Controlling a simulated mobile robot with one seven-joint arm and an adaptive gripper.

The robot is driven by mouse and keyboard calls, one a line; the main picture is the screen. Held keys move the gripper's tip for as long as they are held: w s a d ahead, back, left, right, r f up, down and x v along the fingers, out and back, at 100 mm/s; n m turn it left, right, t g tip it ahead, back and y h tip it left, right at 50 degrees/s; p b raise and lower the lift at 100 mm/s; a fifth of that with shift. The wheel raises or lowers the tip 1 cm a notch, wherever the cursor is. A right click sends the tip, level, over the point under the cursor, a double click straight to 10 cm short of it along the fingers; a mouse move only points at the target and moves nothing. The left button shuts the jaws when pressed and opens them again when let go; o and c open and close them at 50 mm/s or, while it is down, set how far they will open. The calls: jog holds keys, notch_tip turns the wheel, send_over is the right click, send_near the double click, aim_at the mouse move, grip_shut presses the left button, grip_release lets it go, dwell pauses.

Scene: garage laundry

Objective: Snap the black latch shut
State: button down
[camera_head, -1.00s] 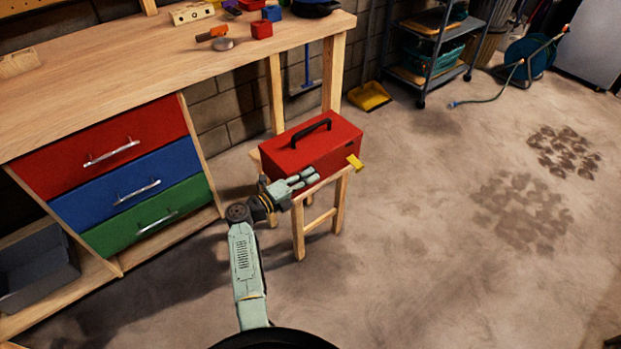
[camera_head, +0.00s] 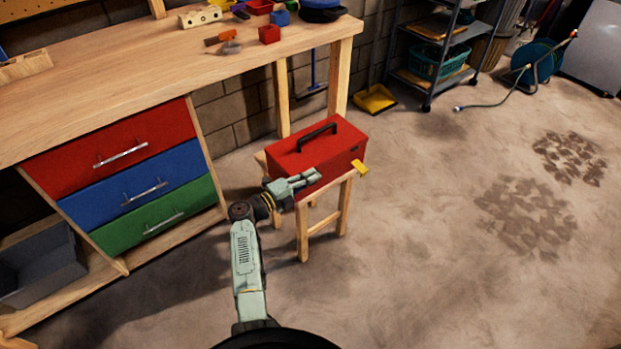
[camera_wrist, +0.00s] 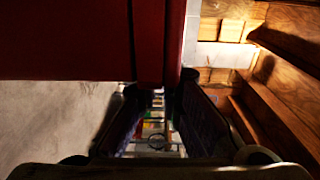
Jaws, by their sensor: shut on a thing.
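A red toolbox (camera_head: 335,160) with a black handle (camera_head: 317,137) on its lid sits on a small wooden stool (camera_head: 303,235). The lid looks down. My gripper (camera_head: 316,176) is at the toolbox's near side, its fingers level and touching or almost touching it. In the wrist view the red toolbox (camera_wrist: 80,40) fills the upper left, and a red edge of it comes down between the fingertips of my gripper (camera_wrist: 160,100). The jaws are closed on this red part. The black latch cannot be made out; my fingers may hide it.
A yellow tab (camera_head: 360,167) sticks out at the toolbox's right end. A workbench (camera_head: 120,95) with red, blue and green drawers stands at the left. A wheeled shelf (camera_head: 430,75) and yellow dustpan (camera_head: 375,98) are behind.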

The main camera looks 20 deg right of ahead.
jog(key=c, duration=1.8)
grip_release()
jog(key=shift+o, duration=0.2)
jog(key=v, duration=1.2)
